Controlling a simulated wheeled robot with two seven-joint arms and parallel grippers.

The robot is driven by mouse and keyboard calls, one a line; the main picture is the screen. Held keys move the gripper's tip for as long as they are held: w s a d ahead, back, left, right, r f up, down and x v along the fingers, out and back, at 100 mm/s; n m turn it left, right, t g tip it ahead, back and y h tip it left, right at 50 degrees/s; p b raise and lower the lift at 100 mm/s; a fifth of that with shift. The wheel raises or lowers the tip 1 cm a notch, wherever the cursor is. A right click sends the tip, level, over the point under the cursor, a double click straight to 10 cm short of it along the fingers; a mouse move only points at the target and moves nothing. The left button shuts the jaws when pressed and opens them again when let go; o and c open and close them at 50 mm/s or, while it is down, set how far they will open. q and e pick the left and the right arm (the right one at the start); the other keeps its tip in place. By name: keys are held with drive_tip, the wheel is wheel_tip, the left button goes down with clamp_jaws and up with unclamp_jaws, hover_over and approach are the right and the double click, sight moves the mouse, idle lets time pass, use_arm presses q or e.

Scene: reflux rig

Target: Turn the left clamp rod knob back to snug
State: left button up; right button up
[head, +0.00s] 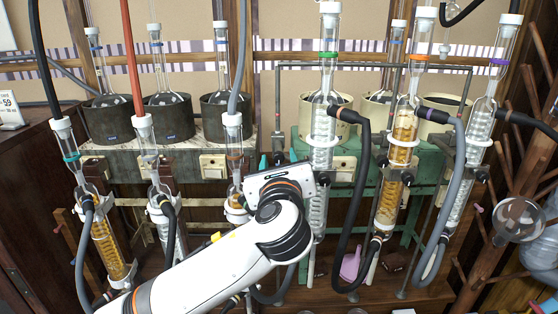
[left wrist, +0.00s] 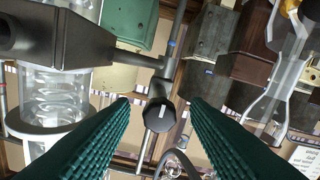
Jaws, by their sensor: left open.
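In the left wrist view a round black knob (left wrist: 159,114) with a white mark line faces me, beside a metal rod. A dark clamp arm (left wrist: 80,42) reaches from near the rod to a glass condenser (left wrist: 55,95) at the left. My left gripper (left wrist: 160,112) is open; its green ribbed fingers stand on either side of the knob with gaps, apart from it. In the head view my left gripper (head: 278,160) is at the middle of the rig, beside the green-ringed condenser (head: 321,155). My right gripper is not in view.
Several glass columns with hoses stand close around. A black hose (head: 345,215) hangs right of my left arm. Dark heating mantles (head: 167,120) stand at the back left. A wooden peg rack (head: 500,200) and a round flask (head: 519,217) are at the right.

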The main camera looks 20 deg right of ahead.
use_arm(q)
drive_tip(key=shift+c, duration=0.5)
clamp_jaws()
drive_tip(key=n+b, duration=0.1)
drive_tip(key=n, duration=0.5)
drive_tip(key=shift+f, duration=0.1)
drive_tip(key=n+b, duration=0.1)
drive_tip(key=n, duration=0.4)
drive_tip(key=shift+n, duration=0.3)
